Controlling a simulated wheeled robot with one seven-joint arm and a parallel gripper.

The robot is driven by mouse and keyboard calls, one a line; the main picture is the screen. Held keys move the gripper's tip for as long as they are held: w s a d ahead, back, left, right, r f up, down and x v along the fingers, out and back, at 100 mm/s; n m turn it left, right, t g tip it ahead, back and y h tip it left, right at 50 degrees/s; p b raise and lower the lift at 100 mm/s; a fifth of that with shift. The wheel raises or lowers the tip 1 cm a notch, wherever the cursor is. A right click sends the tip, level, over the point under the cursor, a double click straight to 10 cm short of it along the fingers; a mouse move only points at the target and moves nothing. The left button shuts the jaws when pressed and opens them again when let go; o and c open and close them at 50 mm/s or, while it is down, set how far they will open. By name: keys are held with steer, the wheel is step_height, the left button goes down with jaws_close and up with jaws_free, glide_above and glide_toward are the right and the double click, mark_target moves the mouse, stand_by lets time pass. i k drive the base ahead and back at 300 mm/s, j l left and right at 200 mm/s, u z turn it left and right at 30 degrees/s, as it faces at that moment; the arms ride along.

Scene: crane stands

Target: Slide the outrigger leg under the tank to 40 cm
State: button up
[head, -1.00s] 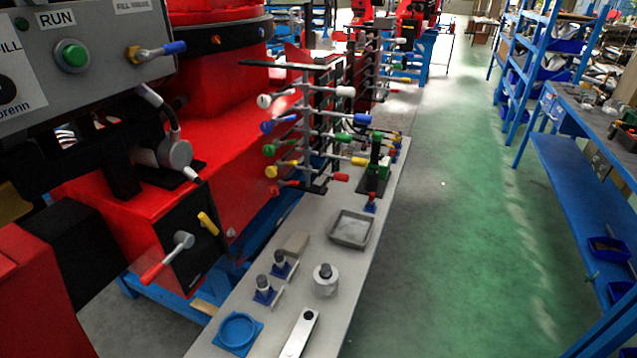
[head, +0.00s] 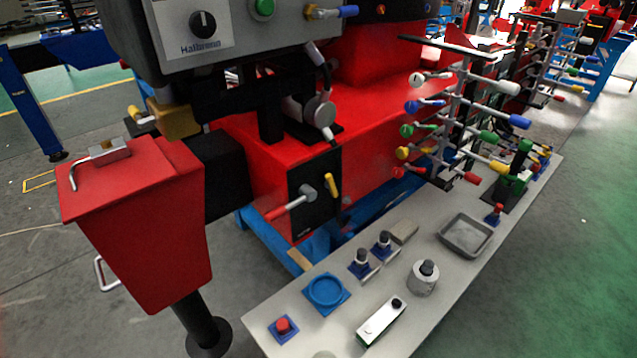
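The red tank (head: 150,230) stands at the left in the head view, a tapered box with a flat lid and a small metal latch block with a bent rod on top. A black leg (head: 198,318) with a round foot plate comes out below it, near the floor. A black box-shaped beam (head: 222,172) sits between the tank and the red crane body (head: 375,150). A pale loop handle (head: 104,274) shows at the tank's lower left side. I cannot make out any length marks on the leg or beam. My gripper is not in view.
A grey bench (head: 400,262) runs along the right with a blue ring holder (head: 326,292), a red button (head: 284,328), a grey tray (head: 466,236) and a rack of coloured levers (head: 460,120). A control panel (head: 205,30) hangs above. Floor left of the tank is open.

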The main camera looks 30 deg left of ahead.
mark_target(146, 204)
steer(key=u, duration=1.85)
